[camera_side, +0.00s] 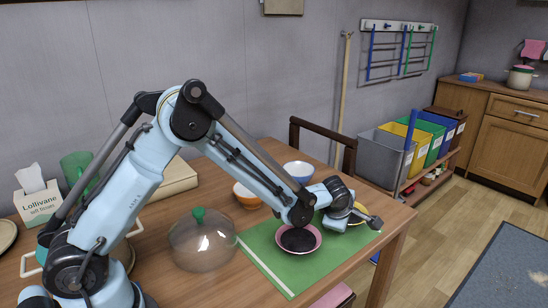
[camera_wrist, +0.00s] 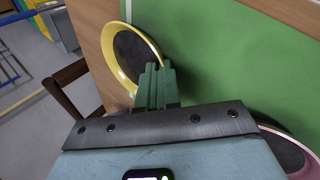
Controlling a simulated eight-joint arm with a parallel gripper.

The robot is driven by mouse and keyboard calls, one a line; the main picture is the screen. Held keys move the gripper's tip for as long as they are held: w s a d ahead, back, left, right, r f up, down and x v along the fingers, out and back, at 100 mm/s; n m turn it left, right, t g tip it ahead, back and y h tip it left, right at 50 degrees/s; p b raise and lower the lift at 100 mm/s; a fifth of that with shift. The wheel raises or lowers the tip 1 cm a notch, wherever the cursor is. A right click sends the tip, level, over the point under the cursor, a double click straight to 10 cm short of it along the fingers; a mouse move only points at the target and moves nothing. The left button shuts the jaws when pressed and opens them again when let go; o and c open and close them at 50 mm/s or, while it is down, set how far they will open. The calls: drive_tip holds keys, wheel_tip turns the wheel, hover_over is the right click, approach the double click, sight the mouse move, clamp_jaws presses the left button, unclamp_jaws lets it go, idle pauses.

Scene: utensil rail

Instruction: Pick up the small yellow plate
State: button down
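The small yellow plate (camera_wrist: 153,43) has a yellow rim and a dark centre. In the wrist view it is at the upper middle, by the edge of the green mat. In the side view only part of its yellow rim (camera_side: 358,213) shows behind my gripper (camera_side: 362,220). In the wrist view the green fingers of my gripper (camera_wrist: 159,68) are close together at the plate's near right rim, with the rim seemingly pinched between their tips. The fingers hide a little of that rim. I cannot tell whether the plate is clear of the mat.
A pink plate (camera_side: 317,236) with a dark centre lies on the green mat (camera_side: 281,274), under my arm. A clear dome with a green knob (camera_side: 201,243), an orange bowl (camera_side: 246,196) and a blue-white bowl (camera_side: 299,171) stand on the table. A dark chair (camera_side: 322,131) is behind the table.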

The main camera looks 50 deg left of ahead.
drive_tip(key=shift+r, duration=0.5)
drive_tip(key=r, duration=0.3)
drive_tip(key=shift+s+d+r, duration=0.2)
drive_tip(key=shift+d+r, duration=0.1)
drive_tip(key=shift+d, duration=0.05)
drive_tip(key=s+d+r, duration=0.6)
drive_tip(key=d, duration=0.3)
drive_tip(key=shift+r, duration=0.2)
drive_tip(key=shift+s, duration=0.1)
